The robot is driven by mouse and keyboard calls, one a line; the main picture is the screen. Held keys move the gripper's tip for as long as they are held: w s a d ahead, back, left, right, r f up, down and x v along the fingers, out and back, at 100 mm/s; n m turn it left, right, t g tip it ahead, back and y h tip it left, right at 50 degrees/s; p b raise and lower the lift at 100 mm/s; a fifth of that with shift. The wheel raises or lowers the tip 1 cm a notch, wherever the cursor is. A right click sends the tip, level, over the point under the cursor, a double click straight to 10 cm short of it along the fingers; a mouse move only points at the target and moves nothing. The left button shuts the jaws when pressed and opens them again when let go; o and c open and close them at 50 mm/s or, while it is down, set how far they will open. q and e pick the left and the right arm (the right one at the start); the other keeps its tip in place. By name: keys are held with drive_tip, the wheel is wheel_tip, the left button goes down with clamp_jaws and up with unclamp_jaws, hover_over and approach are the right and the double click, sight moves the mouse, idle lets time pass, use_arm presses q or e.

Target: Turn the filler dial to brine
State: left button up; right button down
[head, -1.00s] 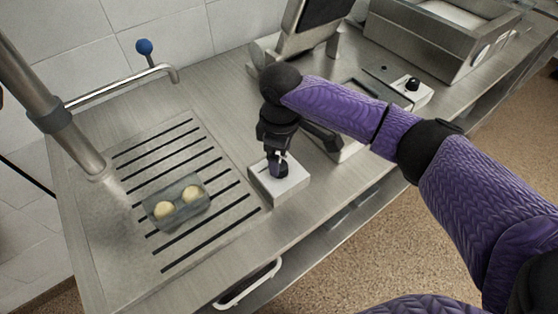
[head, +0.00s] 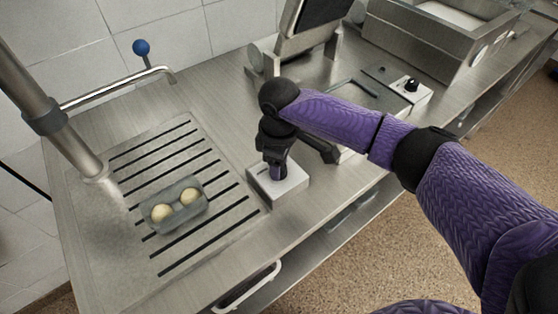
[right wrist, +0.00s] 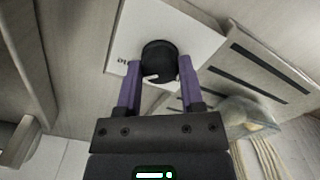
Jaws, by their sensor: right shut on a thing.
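The filler dial is a black round knob (right wrist: 160,62) with a white pointer mark, on top of a white box (head: 291,187). In the right wrist view the pointer is turned toward the lower left side of the knob, and a partly hidden label shows on the box. My right gripper (right wrist: 158,75) comes down on the box from above, its two purple fingers on either side of the knob, shut on it. In the head view my gripper (head: 276,172) covers most of the knob. My left gripper is not in view.
A tap with a blue knob (head: 141,48) stands behind. Another black dial (head: 411,84) on a white box stands at the right.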

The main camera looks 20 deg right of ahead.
drive_tip(key=m+p, duration=0.4)
drive_tip(key=p, duration=0.1)
drive_tip(key=m+p, duration=0.1)
drive_tip(key=p, duration=0.2)
drive_tip(key=shift+r+m, duration=0.25)
drive_tip(key=shift+m, duration=0.15)
drive_tip(key=shift+a+m+p, duration=0.1)
drive_tip(key=shift+m+p, duration=0.55)
drive_tip(key=shift+m, duration=0.25)
drive_tip(key=m+p, duration=0.1)
drive_tip(key=m, duration=0.1)
drive_tip(key=shift+f+m+p, duration=0.1)
drive_tip(key=shift+m+p, duration=0.2)
drive_tip(key=shift+m, duration=0.1)
drive_tip(key=shift+m+p, duration=0.4)
drive_tip(key=shift+m, duration=0.5)
drive_tip(key=shift+m+p, duration=0.3)
drive_tip(key=shift+m, duration=0.6)
drive_tip(key=shift+f+m+p, duration=0.1)
drive_tip(key=shift+m+p, duration=0.2)
drive_tip(key=shift+m, duration=1.7)
drive_tip(key=shift+w, duration=0.1)
